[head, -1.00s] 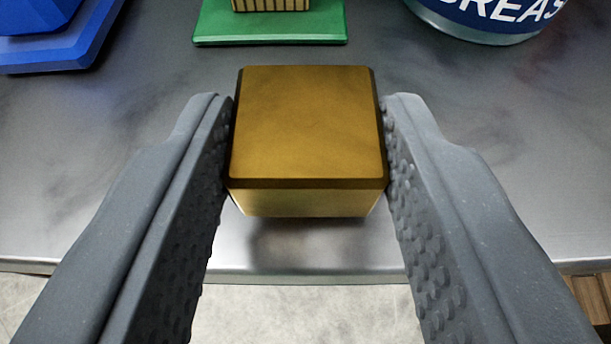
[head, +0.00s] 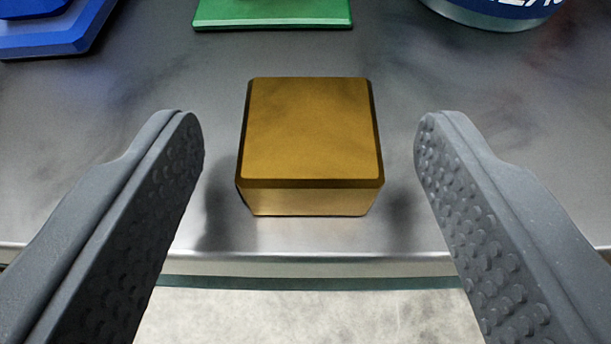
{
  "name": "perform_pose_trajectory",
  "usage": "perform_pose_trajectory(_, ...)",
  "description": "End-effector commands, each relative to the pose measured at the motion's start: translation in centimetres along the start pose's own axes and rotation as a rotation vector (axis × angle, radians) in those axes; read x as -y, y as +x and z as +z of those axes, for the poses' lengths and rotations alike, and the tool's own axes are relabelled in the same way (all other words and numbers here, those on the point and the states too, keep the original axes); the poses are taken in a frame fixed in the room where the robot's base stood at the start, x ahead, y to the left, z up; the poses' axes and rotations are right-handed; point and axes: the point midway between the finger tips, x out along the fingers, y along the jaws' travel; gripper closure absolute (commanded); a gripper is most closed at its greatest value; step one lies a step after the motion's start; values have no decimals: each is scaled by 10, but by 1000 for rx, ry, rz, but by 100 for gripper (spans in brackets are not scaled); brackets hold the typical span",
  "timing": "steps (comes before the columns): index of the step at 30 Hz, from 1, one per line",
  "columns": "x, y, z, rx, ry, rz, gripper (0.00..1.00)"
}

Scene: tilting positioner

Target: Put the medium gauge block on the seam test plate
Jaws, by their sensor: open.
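A brass-coloured block (head: 312,130) with bevelled edges sits upright on a grey metal surface (head: 310,55), close to its front edge. My gripper (head: 308,122) is open around it, one finger on each side, with a clear gap between each finger and the block. Nothing is held. No label shows the block's size, and I cannot tell which surface is the seam test plate.
A green plate (head: 272,14) lies at the back middle, cut off by the frame. A blue stepped object (head: 55,35) is at the back left. A blue-banded can (head: 497,15) stands at the back right. Bare metal lies between them and the block.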

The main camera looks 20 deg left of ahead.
Motion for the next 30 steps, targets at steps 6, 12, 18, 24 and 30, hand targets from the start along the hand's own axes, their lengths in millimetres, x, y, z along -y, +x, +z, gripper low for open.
perform_pose_trajectory(6, 0, -30, -1, 0, 0, 0, 42)
perform_pose_trajectory(12, 0, -60, -1, -1, 0, 1, 42)
perform_pose_trajectory(18, 0, -88, -2, -2, 0, 1, 42)
perform_pose_trajectory(24, -1, -106, 0, 2, 0, 1, 42)
perform_pose_trajectory(30, -1, -112, 0, 0, 0, 2, 42)
